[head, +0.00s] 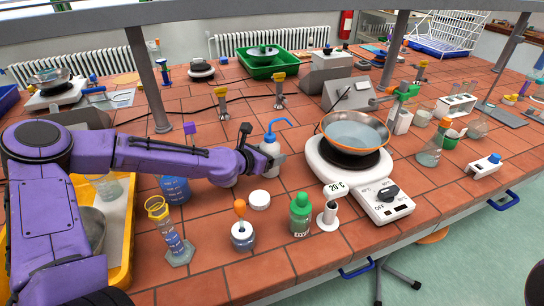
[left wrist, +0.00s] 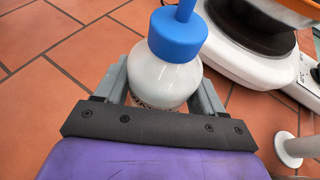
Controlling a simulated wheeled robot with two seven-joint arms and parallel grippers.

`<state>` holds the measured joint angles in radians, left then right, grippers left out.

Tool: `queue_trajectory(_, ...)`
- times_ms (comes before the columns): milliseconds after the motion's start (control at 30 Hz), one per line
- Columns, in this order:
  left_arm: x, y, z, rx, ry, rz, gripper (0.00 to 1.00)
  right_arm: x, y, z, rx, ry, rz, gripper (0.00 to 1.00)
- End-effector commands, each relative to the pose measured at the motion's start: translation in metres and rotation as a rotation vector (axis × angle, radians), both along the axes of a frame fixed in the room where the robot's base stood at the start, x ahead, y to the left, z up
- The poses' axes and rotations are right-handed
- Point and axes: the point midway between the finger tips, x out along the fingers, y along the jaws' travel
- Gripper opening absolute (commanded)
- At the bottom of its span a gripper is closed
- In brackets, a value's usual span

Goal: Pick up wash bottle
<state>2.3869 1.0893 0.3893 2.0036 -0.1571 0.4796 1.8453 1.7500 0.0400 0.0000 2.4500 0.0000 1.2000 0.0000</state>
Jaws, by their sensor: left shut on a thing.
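The wash bottle (head: 270,153) is a whitish bottle with a blue cap and a bent blue spout. It stands upright in the middle of the tiled bench, left of the hot plate. My left gripper (head: 264,163) reaches it from the left and is shut on its body. In the left wrist view the wash bottle (left wrist: 165,78) sits between the two grey fingers (left wrist: 160,95), below its blue cap. The gripper hides the bottle's lower front, and I cannot tell whether its base touches the tiles. My right gripper is not in view.
Close right is a white hot plate (head: 385,205) with an orange-rimmed pan (head: 354,133). In front stand a green-capped bottle (head: 300,215), a flask with an orange top (head: 242,235) and a white lid (head: 259,200).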

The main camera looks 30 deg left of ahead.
Motion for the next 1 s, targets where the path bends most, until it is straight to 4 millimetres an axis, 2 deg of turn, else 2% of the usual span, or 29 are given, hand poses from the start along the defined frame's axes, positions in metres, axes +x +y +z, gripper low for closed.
queue_trajectory(167, 0.000, 0.000, 0.021, 0.000, -0.005, 0.000, 0.54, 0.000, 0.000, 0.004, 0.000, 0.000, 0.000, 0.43)
queue_trajectory(400, 0.000, 0.000, 0.074, 0.000, -0.006, 0.001, 0.54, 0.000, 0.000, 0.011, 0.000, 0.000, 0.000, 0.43)
queue_trajectory(500, 0.000, 0.000, 0.088, 0.001, -0.004, 0.000, 0.54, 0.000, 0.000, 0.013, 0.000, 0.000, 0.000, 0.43)
queue_trajectory(633, 0.000, 0.000, 0.098, 0.001, -0.002, 0.001, 0.54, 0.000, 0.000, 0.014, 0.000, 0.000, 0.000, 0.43)
queue_trajectory(900, 0.000, 0.000, 0.100, -0.001, -0.001, 0.000, 0.54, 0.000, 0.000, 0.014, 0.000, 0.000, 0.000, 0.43)
queue_trajectory(933, 0.000, 0.000, 0.100, -0.001, -0.001, 0.000, 0.66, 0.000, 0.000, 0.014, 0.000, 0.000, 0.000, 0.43)
queue_trajectory(1000, 0.000, 0.000, 0.100, -0.001, -0.001, 0.000, 0.64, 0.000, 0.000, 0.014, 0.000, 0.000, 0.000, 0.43)
